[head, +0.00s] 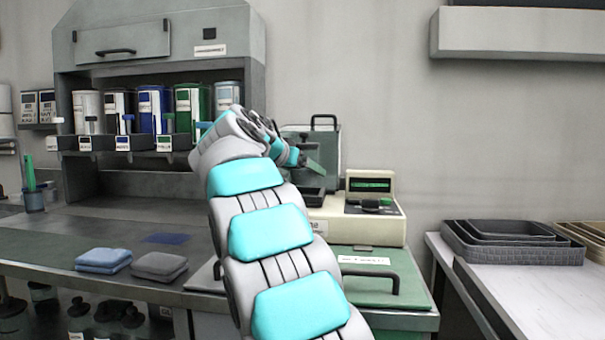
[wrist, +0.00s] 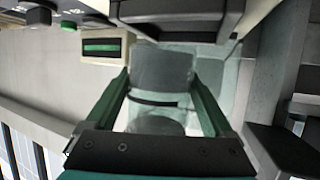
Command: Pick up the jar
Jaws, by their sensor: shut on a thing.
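My gripper (wrist: 158,82) shows its two green fingers in the wrist view, one on each side of a clear, greyish jar (wrist: 160,70). The gripper is shut on the jar. A dark band crosses the jar's middle, and a rounded end shows nearer the palm. In the head view my gripper (head: 304,160) is at the end of the raised arm, in front of a grey-green machine. Only a green finger part shows there, and I cannot make out the jar in that view. What the jar rests on, if anything, is hard to tell.
The grey-green machine (head: 326,140) stands close behind my gripper. A cream device with a green display (head: 370,185) is to its right. Several canisters (head: 154,108) line a shelf at left. Folded cloths (head: 160,265) lie on the counter. Grey trays (head: 510,250) sit on the right table.

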